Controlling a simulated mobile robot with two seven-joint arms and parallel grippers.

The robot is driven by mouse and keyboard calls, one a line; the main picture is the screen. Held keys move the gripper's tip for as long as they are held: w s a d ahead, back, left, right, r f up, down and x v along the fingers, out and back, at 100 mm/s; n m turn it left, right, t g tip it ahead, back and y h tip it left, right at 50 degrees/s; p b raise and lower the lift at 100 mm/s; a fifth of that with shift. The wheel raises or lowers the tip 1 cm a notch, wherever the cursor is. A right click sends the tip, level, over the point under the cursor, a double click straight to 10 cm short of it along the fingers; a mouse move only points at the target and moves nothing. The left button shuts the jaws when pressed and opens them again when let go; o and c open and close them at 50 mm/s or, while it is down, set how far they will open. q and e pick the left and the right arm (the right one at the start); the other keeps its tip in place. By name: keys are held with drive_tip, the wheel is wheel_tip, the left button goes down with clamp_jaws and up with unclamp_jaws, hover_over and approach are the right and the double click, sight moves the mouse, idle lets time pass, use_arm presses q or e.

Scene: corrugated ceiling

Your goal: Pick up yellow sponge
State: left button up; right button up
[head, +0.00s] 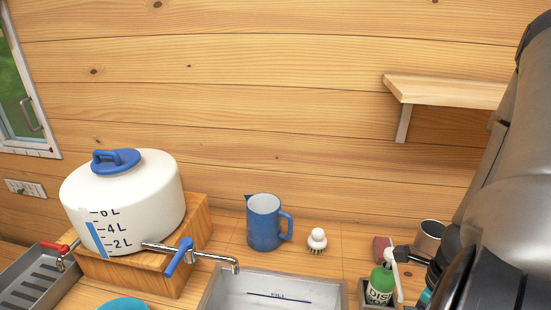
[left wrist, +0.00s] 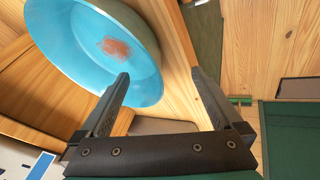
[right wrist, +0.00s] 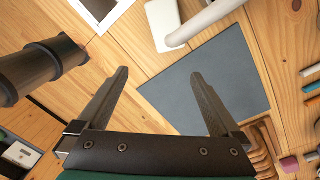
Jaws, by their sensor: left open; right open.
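I cannot make out a yellow sponge in any view. In the head view a small reddish block (head: 382,249) stands by the wall, partly hidden behind a green soap bottle (head: 379,286); I cannot tell what it is. My left gripper (left wrist: 160,73) is open and empty in the left wrist view, close to a blue bowl (left wrist: 95,45) with a reddish stain inside. My right gripper (right wrist: 158,73) is open and empty in the right wrist view, over a wooden surface with a grey panel (right wrist: 215,80). My right arm covers the right side of the head view.
A sink (head: 275,289) lies at the front middle. A white water tank (head: 125,205) with a tap stands left on a wooden block. A blue jug (head: 265,225) and a white-handled brush (head: 317,241) stand behind the sink. A wooden shelf (head: 440,90) juts from the wall.

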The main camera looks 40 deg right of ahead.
drive_tip(key=w+f+m+t, duration=0.1)
drive_tip(key=f+m, duration=0.3)
drive_tip(key=m, duration=0.6)
drive_tip(key=w+f+m+t, duration=0.2)
drive_tip(key=f+m, duration=0.2)
drive_tip(key=m, duration=0.7)
drive_tip(key=w+f+m+t, duration=0.1)
drive_tip(key=f+m, duration=0.3)
drive_tip(key=m, duration=0.6)
drive_tip(key=shift+w+d+m, duration=0.15)
drive_tip(key=shift+w+m, duration=0.2)
drive_tip(key=shift+m, duration=0.05)
drive_tip(key=shift+f, duration=0.25)
